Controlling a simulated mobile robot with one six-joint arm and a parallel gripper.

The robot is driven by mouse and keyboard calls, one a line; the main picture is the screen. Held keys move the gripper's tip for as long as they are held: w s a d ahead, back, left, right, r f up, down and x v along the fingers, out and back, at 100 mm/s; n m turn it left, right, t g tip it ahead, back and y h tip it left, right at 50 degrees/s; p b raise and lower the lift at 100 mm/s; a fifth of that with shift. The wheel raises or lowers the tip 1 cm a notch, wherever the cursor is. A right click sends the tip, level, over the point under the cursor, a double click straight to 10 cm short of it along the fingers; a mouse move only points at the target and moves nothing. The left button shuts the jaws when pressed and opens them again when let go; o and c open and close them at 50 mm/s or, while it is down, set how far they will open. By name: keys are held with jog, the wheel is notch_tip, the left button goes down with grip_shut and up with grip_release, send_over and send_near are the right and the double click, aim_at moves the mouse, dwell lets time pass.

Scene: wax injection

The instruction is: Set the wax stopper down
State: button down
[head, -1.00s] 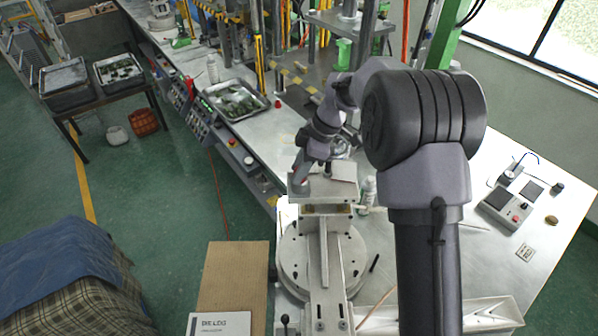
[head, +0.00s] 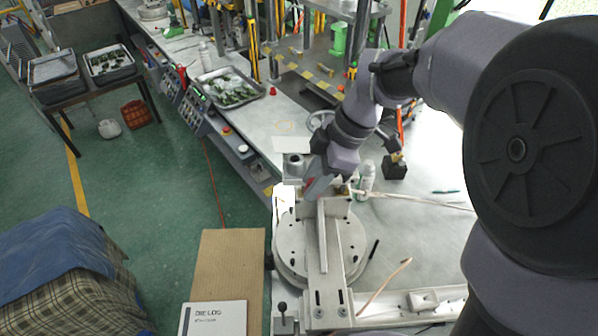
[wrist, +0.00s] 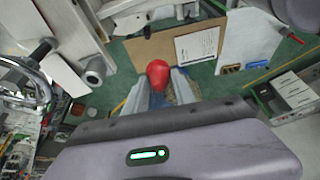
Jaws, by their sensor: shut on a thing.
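The wax stopper appears as a red rounded piece (wrist: 158,76) between the two grey fingers of my gripper (wrist: 161,90) in the wrist view. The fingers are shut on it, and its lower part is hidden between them. In the head view my gripper (head: 316,188) points down beside the round grey fixture (head: 290,248), above its back edge. A small patch of red shows at the fingers there. I cannot tell whether the stopper touches any surface.
A pale bar stands across the fixture. A bottle (head: 367,176) and a black block (head: 395,168) stand right behind it. A tray of green pieces (head: 228,88) lies further back on the bench. A cardboard sheet (head: 232,268) lies at the front left. Bare bench shows at the right.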

jog(key=shift+s, duration=0.3)
jog(key=shift+f, duration=0.2)
jog(key=s+b+x, duration=0.1)
jog(key=b+x, duration=0.8)
jog(key=x, duration=0.4)
jog(key=s+a+b+x, duration=0.1)
jog(key=b+x, duration=0.9)
jog(key=x, duration=0.4)
jog(key=s+b+x, duration=0.2)
jog(key=b+x, duration=0.7)
jog(key=x, duration=0.4)
jog(key=shift+a+b, duration=0.25)
jog(key=shift+b, duration=0.1)
jog(key=shift+w+a+f, duration=0.1)
jog(key=shift+w+a, duration=0.1)
jog(key=shift+a, duration=0.05)
jog(key=w+a, duration=0.3)
jog(key=w, duration=0.1)
jog(key=w+a+f, duration=0.1)
jog(key=w+a, duration=0.1)
jog(key=w, duration=0.2)
jog(key=w+a, duration=0.3)
jog(key=w, duration=0.1)
jog(key=shift+w+a+f, duration=0.25)
jog(key=shift+w+a, duration=0.05)
jog(key=shift+w, duration=0.05)
notch_tip(320, 180, down, 4)
jog(key=shift+r+b, duration=0.2)
jog(key=shift+b, duration=0.9)
jog(key=shift+r, duration=0.15)
